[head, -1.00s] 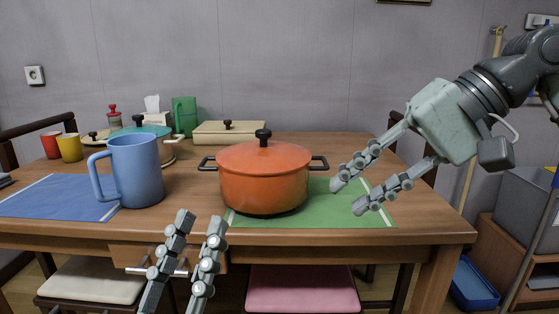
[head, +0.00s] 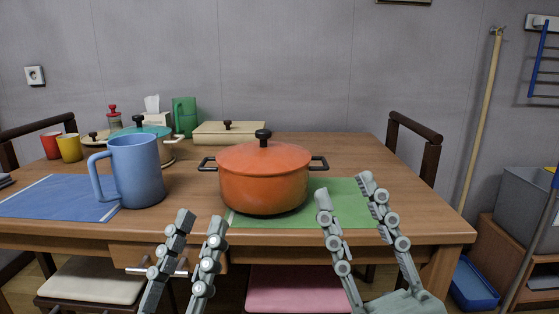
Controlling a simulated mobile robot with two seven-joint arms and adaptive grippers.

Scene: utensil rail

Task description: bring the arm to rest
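My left gripper (head: 198,224) is in the lower middle of the head view, in front of the table's front edge. Its two fingers point up with a gap between them, and it is empty. My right gripper (head: 343,184) comes up from the bottom, right of centre. Its fingers are spread wide and hold nothing. It appears in front of the green mat (head: 347,212), to the right of the orange pot (head: 263,182) and apart from it. The pot has its lid on and stands on the green mat.
The wooden table (head: 200,196) also bears a blue mug (head: 136,172) by a blue mat (head: 60,198). A teal-lidded pot (head: 150,131), red cup (head: 51,145), yellow cup (head: 70,147), green jug (head: 185,117) and cream box (head: 228,133) stand farther back. A pink seat (head: 300,288) is below.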

